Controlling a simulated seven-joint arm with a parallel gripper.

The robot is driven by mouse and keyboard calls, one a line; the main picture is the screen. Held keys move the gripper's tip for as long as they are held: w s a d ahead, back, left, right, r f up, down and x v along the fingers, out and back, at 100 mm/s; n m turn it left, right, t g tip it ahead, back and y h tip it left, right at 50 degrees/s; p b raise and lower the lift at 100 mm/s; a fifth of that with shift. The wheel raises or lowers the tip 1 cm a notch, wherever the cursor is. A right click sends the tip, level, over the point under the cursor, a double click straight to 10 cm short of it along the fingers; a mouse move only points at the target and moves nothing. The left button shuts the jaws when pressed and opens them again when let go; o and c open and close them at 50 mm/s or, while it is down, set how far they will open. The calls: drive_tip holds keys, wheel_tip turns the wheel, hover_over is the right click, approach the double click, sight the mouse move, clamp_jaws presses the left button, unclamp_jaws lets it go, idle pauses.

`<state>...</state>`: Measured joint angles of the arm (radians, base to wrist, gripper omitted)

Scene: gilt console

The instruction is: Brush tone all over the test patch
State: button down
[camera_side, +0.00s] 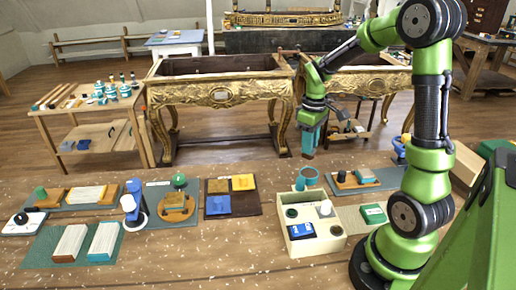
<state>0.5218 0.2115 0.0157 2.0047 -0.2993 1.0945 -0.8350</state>
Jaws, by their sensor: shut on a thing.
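My gripper (310,147) hangs point-down above the bench, right of centre, in front of the gilt console. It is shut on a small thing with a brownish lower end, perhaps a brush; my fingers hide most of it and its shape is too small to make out. A dark mat (247,208) left of the gripper bears a brown square (217,186), a yellow pad (243,182) and a blue block (217,205). I cannot tell which surface is the test patch.
A cream tray (315,247) with a blue block (301,230) and cups stands in front of the gripper. Boards with pale blocks (70,242) lie at left. The gilt console (215,95) stands behind. The front of the wooden bench (190,262) is clear.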

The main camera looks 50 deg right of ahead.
drive_tip(key=w+a+n, duration=0.8)
drive_tip(key=w+a, duration=0.9)
drive_tip(key=a, duration=0.4)
drive_tip(key=shift+w+a+f+n, duration=0.25)
drive_tip(key=shift+w+n, duration=0.05)
drive_tip(key=shift+w, duration=0.05)
